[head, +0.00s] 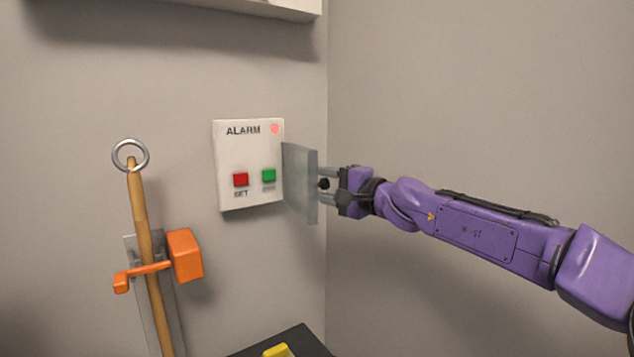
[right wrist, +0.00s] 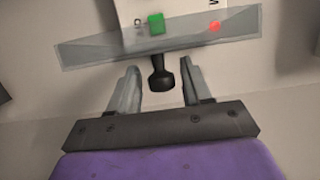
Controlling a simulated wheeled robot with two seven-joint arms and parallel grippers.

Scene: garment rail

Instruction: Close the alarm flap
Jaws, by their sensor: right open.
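The white alarm panel (head: 247,150) is on the wall, with a red button (head: 240,179), a green button (head: 268,175) and a lit red lamp (head: 275,128). Its grey see-through flap (head: 301,182) stands open, swung out from the panel's right edge. A dark knob (right wrist: 161,73) sticks out from the flap's outer face. My right gripper (head: 327,185) is just right of the flap, pointing at it. In the right wrist view its fingers (right wrist: 160,88) are open on either side of the knob, with gaps visible. My left gripper is out of view.
A wooden pole (head: 140,215) with a metal ring stands in an orange clip holder (head: 185,255) left of the panel. A wall corner is just right of the panel. A dark surface (head: 300,343) with a yellow item (head: 277,351) is below. A pale shelf (head: 285,8) is above.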

